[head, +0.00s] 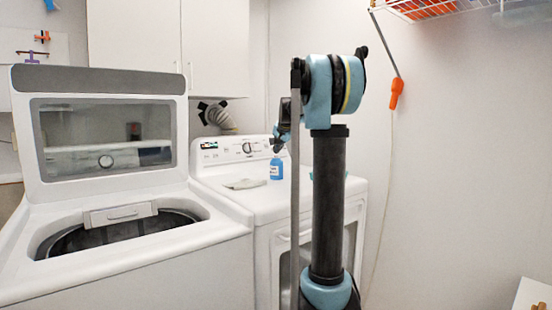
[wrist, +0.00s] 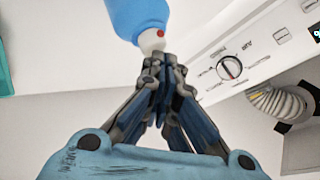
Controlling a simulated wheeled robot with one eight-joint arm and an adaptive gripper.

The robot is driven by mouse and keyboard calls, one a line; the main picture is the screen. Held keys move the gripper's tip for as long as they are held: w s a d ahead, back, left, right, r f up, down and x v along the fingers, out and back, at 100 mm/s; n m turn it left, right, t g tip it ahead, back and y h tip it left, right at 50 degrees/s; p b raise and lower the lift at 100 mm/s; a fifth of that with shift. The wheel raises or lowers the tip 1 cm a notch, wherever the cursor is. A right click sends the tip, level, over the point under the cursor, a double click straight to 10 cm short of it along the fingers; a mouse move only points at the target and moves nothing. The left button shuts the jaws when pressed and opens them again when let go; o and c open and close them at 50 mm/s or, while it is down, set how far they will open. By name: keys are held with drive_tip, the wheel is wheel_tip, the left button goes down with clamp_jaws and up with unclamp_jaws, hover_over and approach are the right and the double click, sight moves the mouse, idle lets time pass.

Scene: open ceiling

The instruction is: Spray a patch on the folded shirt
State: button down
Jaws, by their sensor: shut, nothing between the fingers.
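A blue spray bottle (head: 276,170) with a pale label stands upright on the white dryer top (head: 285,205). The folded shirt (head: 244,184), a flat pale cloth, lies on the dryer just left of the bottle. My gripper (head: 283,133) is above the bottle in the head view, partly hidden by my arm. In the wrist view my gripper (wrist: 163,64) is shut, its fingertips together at the white top of the blue bottle (wrist: 140,15). I cannot tell whether they touch it. A red dot shows on the white top. The shirt is not clear in the wrist view.
The dryer's control panel (head: 225,151) rises behind the bottle; its dial (wrist: 230,67) shows in the wrist view. A grey vent hose (head: 220,117) is behind. The washer (head: 125,275) stands open at left. Open floor and bare wall lie right.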

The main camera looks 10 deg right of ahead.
drive_tip(key=shift+r, duration=0.8)
drive_tip(key=shift+r, duration=0.1)
drive_tip(key=shift+r, duration=2.9)
